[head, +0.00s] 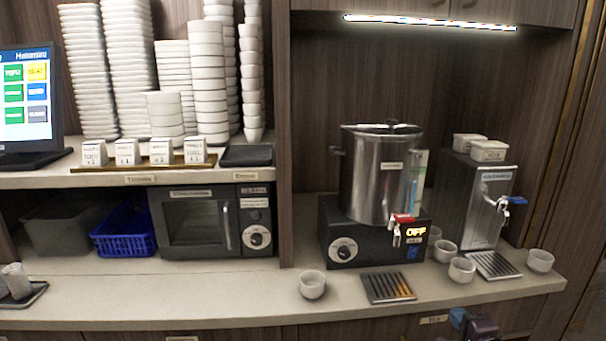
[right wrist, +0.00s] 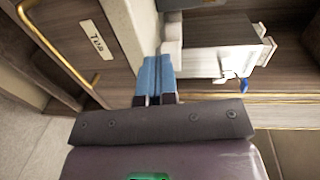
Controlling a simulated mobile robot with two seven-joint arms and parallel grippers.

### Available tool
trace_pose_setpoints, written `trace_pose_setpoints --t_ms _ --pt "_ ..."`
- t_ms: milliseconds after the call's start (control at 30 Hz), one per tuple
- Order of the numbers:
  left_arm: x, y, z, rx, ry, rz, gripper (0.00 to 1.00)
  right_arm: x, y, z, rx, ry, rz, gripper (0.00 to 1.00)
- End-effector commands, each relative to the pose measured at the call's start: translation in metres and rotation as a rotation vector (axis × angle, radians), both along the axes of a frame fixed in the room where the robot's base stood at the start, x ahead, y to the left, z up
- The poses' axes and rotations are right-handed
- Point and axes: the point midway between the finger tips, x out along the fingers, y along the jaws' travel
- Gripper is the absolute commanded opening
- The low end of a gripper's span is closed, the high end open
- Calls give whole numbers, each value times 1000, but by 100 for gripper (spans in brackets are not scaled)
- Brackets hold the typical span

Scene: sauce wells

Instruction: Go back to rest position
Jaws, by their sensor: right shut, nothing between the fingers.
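My right gripper (head: 458,318) shows at the bottom right of the head view, in front of the counter's front edge and below the counter top. Its blue fingers (right wrist: 155,76) are together and empty in the right wrist view. It touches no cup or machine that I can see. Most of the right arm is out of the head view. My left gripper is in neither view.
The counter (head: 200,290) holds several white cups (head: 312,284), a steel urn (head: 380,180) with an "OFF" display, a grey dispenser (head: 478,205), a microwave (head: 195,222) and a blue basket (head: 125,232). A drawer with a brass handle (right wrist: 60,45) is near the right gripper.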

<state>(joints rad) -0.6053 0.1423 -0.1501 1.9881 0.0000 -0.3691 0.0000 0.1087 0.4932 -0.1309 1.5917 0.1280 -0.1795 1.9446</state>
Motion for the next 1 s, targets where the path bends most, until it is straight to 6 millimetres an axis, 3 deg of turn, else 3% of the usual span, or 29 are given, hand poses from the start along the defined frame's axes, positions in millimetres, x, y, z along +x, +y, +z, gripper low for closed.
trace_pose_setpoints --t_ms 367,567,767,867,1000 --pt "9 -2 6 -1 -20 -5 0 0 4 6 -557 -39 72 0" --pt "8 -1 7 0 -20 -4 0 -7 21 14 -916 -80 129 0" --pt "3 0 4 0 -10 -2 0 -37 40 -2 -1247 -85 197 0" --pt "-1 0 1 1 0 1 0 -60 50 -16 -1403 -76 239 0" --pt "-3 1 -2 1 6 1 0 -105 65 -42 -1602 -43 312 0"
